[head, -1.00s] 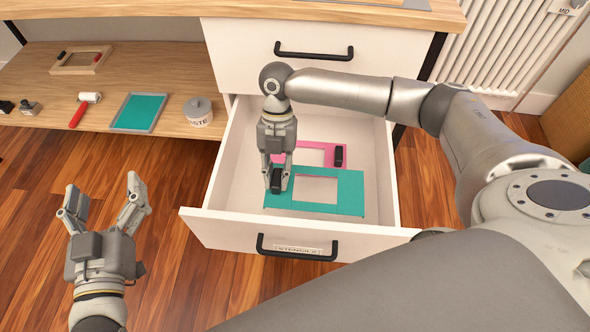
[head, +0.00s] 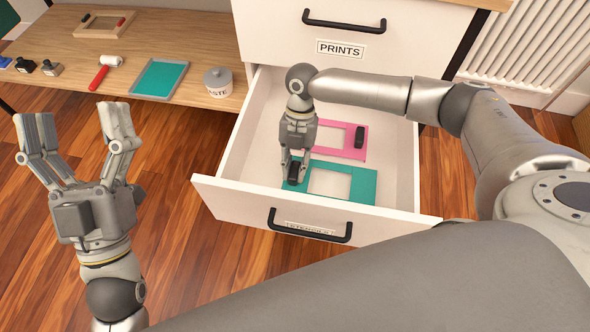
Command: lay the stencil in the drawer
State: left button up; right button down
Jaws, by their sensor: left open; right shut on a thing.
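The open drawer (head: 406,165) has white walls and a black front handle. A teal stencil (head: 362,186) with a rectangular opening and a black grip is inside the drawer's outline, near its front. My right gripper (head: 294,172) is shut on the teal stencil's black grip at its left end. I cannot tell whether the stencil touches the drawer floor. A pink stencil (head: 338,154) with a black grip lies behind it in the drawer, partly hidden by my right gripper. My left gripper (head: 78,128) is open and empty, left of the drawer.
A closed drawer labelled PRINTS (head: 340,49) is above. The wooden shelf (head: 178,50) at left holds a paste pot (head: 218,82), a teal screen (head: 158,78), a red-handled roller (head: 104,72), stamps and a wooden frame (head: 104,25). A radiator (head: 530,45) stands at right.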

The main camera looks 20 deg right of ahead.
pick_arm(q)
jog(key=shift+s+a+r+t+h, duration=0.15)
jog(key=shift+s+r+t+h, duration=0.45)
jog(key=shift+s+r, duration=0.4)
pick_arm(e)
jog(key=shift+f, duration=0.75)
pick_arm(q)
jog(key=shift+f, duration=0.1)
